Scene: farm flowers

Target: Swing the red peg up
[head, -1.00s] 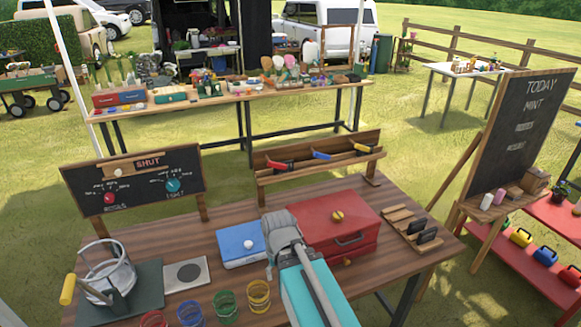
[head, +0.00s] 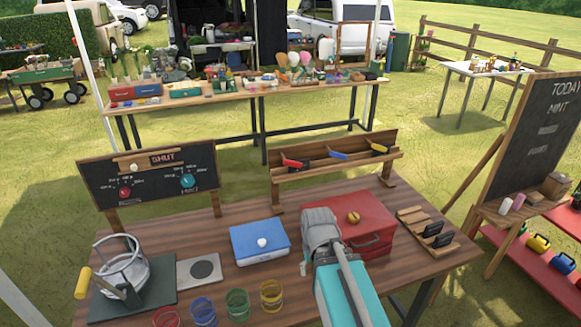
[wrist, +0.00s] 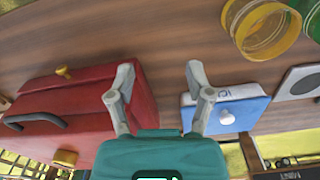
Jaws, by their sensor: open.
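A wooden rack (head: 333,172) stands at the back of the near table. It carries the red peg (head: 292,162) at its left, a blue peg (head: 338,155) in the middle and a yellow peg (head: 380,149) at its right. The red peg slants down to the right, with a dark part at its lower end. My gripper (wrist: 159,72) shows in the wrist view with its two grey fingers spread and nothing between them. It is over the table, in front of the rack and apart from the red peg. In the head view my arm hides its fingers.
A red box (head: 372,222) and a blue box (head: 257,246) flank my arm. Several coloured glasses (head: 237,303) stand at the front. A dial board (head: 150,180) is at the back left, and a slotted wooden stand (head: 428,232) is at the right.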

